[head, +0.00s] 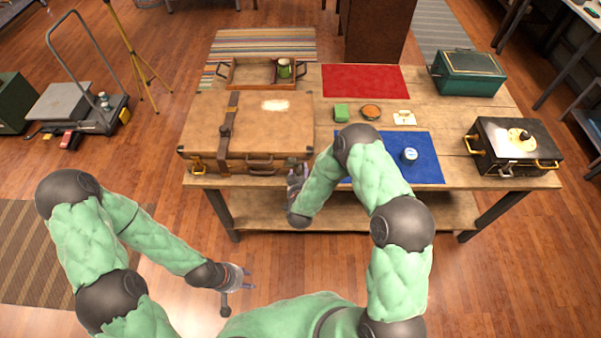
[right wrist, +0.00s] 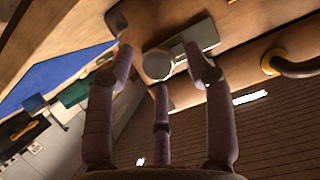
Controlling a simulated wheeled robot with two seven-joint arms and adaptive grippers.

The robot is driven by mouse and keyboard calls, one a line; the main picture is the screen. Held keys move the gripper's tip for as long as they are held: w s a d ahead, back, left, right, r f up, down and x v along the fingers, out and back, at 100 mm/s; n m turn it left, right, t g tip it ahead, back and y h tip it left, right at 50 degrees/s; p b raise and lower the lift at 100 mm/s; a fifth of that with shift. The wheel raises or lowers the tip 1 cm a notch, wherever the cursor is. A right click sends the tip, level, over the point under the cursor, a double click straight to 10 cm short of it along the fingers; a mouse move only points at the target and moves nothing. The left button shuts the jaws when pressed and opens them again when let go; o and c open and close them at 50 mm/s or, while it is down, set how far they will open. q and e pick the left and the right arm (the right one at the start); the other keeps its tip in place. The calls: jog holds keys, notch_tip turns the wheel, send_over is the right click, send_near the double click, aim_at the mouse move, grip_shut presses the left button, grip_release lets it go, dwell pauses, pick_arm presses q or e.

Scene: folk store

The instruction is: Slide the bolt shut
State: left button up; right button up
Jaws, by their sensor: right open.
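In the right wrist view a silver bolt with a round knob (right wrist: 157,66) sits on a metal plate (right wrist: 204,37) on the brown suitcase's front. My right gripper (right wrist: 160,58) is open, with its dark fingers spread around the knob; whether any finger touches it I cannot tell. In the head view the suitcase (head: 262,128) lies closed on the table's left side. My right gripper (head: 296,176) is at its front right corner, and my arm hides the bolt there. My left gripper (head: 246,279) hangs empty in front of the table, its fingers apart.
The wooden table (head: 425,113) also carries a blue mat (head: 424,172) with a small can (head: 410,156), a red mat (head: 365,80), a green box (head: 468,72), a black case (head: 513,147) and a wooden tray (head: 250,72). Floor in front is clear.

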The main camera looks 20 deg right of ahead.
jog(key=shift+w+d+f, duration=0.15)
jog(key=shift+w+f, duration=0.05)
jog(key=shift+w, duration=0.2)
grip_shut()
jog(key=shift+w+a+r+b, duration=0.1)
jog(key=shift+w+a+b, duration=0.2)
jog(key=shift+a, duration=0.6)
jog(key=shift+w+a+r+b, duration=0.1)
jog(key=shift+w+a+b, duration=0.2)
jog(key=shift+a, duration=0.55)
